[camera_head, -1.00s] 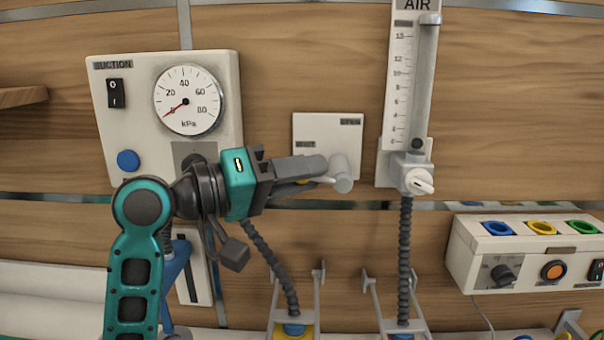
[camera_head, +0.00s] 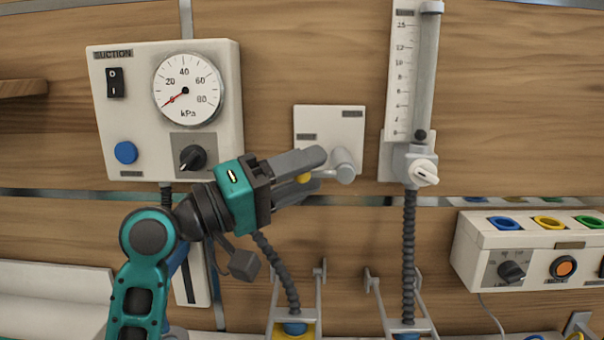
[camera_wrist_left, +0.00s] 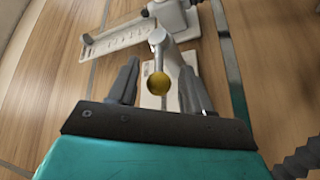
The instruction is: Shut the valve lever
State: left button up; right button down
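The valve is a white wall plate (camera_head: 330,122) with dark labels at upper right and lower left, and a round grey hub (camera_head: 344,166). Its grey lever points left from the hub and ends in a yellow knob (camera_head: 304,178), partly hidden by my fingers. My left gripper (camera_head: 318,170) is open, one finger above the lever and one below. In the left wrist view the yellow knob (camera_wrist_left: 158,84) sits between the two spread fingers (camera_wrist_left: 158,88), with visible gaps on both sides. My right gripper is not in view.
A suction panel (camera_head: 140,65) with gauge is at left. An air flowmeter (camera_head: 408,90) with a white knob stands just right of the valve. A box with coloured sockets (camera_head: 525,240) is at lower right. Dark hoses (camera_head: 409,250) hang below the rail.

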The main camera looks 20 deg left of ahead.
pick_arm(q)
jog(key=b+v, duration=0.3)
jog(key=v, duration=1)
dwell(0.4)
